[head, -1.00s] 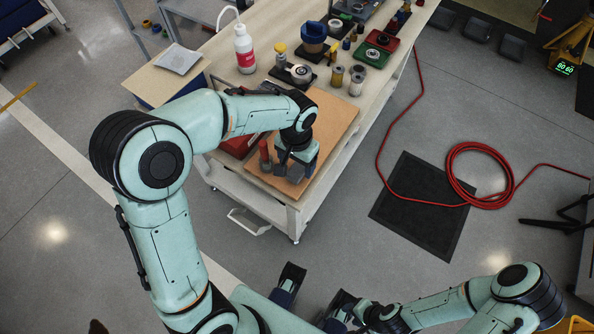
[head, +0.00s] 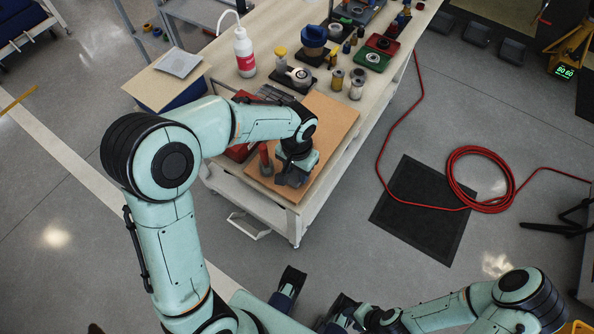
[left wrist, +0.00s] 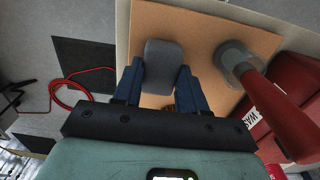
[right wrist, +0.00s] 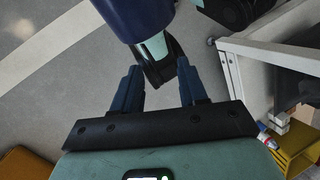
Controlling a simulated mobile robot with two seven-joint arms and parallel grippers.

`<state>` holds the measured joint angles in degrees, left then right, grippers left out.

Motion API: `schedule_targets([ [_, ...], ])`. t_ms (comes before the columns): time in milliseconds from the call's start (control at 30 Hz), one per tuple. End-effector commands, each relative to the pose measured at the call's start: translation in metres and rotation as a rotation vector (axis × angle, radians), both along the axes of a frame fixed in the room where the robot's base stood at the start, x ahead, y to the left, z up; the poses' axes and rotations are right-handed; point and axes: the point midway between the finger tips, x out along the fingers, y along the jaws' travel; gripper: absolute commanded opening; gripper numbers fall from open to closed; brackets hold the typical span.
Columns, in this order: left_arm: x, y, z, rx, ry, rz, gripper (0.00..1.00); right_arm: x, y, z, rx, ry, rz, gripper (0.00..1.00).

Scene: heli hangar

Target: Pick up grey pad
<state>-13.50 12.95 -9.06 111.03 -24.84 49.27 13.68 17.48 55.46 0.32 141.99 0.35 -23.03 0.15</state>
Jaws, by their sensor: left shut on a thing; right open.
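The grey pad (left wrist: 162,66) is a small rounded block between the fingers of my left gripper in the left wrist view. My left gripper (left wrist: 158,82) is shut on it, over the brown board (left wrist: 205,20) on the workbench. In the head view my left gripper (head: 293,172) is at the front of the board and mostly hides the pad. Whether the pad touches the board I cannot tell. My right gripper (right wrist: 160,90) is open and empty, over the floor away from the bench.
A red-handled tool with a round grey base (left wrist: 235,60) stands on the board close beside my left gripper. A red box (left wrist: 285,100) is beyond it. A white bottle (head: 245,52), jars and trays stand further back on the bench (head: 285,15). A red hose (head: 480,178) lies on the floor.

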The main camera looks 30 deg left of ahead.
Motion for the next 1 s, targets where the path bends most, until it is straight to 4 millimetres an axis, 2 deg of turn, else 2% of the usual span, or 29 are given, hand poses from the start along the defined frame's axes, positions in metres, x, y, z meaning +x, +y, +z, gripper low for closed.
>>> schedule_targets([
  [167, 0.001, 0.000, 0.016, -0.001, -0.005, 0.001, 0.13, -0.001, 0.000, 0.003, 0.001, 0.004, 0.001, 0.43],
  [267, 0.001, 0.000, 0.033, -0.001, -0.006, 0.001, 0.13, -0.002, 0.000, 0.005, 0.002, 0.007, 0.002, 0.43],
  [700, 0.001, -0.001, 0.155, -0.002, -0.006, -0.001, 0.13, -0.005, 0.000, 0.023, 0.004, 0.027, 0.006, 0.43],
  [833, 0.001, -0.001, 0.179, -0.001, -0.004, -0.001, 0.13, -0.004, 0.000, 0.028, 0.004, 0.025, 0.006, 0.43],
  [1000, 0.000, 0.000, 0.195, -0.001, -0.002, 0.000, 0.13, -0.003, 0.000, 0.030, 0.004, 0.023, 0.006, 0.43],
])
